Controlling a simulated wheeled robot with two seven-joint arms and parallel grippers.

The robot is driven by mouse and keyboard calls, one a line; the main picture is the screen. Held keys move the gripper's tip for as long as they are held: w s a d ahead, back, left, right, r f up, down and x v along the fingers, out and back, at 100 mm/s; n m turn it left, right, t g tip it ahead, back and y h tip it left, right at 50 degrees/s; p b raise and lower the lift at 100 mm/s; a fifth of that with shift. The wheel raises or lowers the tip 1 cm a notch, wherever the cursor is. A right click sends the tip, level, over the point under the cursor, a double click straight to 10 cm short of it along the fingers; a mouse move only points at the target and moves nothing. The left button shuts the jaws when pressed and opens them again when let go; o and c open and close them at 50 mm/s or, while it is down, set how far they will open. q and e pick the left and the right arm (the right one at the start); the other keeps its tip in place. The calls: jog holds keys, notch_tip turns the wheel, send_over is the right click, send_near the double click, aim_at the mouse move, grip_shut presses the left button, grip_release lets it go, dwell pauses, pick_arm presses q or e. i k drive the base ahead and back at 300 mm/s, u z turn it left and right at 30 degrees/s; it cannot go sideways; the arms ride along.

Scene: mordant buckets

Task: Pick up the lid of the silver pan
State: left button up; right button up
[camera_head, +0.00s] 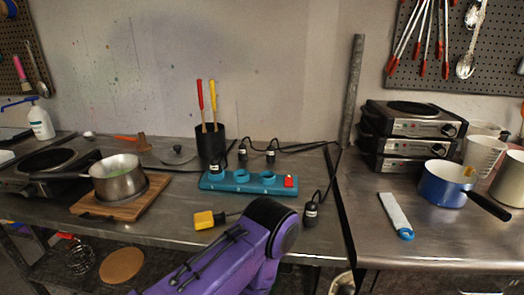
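The silver pan (118,180) stands on a wooden board (158,186) at the left of the metal table, with its dark handle pointing left. Its top looks open, with no lid on it. A flat round lid with a dark knob (178,155) lies on the table behind and to the right of the pan, left of the black utensil holder. Neither gripper shows. A purple arm link of mine (235,258) rises from the bottom middle, in front of the table.
A black holder (211,147) with red and yellow handles stands behind a blue socket strip (247,182). A yellow-handled tool (205,220) lies near the front edge. A blue pan (445,185) and stacked hot plates (408,135) occupy the right table.

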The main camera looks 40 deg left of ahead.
aim_at(178, 155)
jog(key=z, duration=1.2)
jog(key=k, duration=1.45)
jog(key=u, duration=1.75)
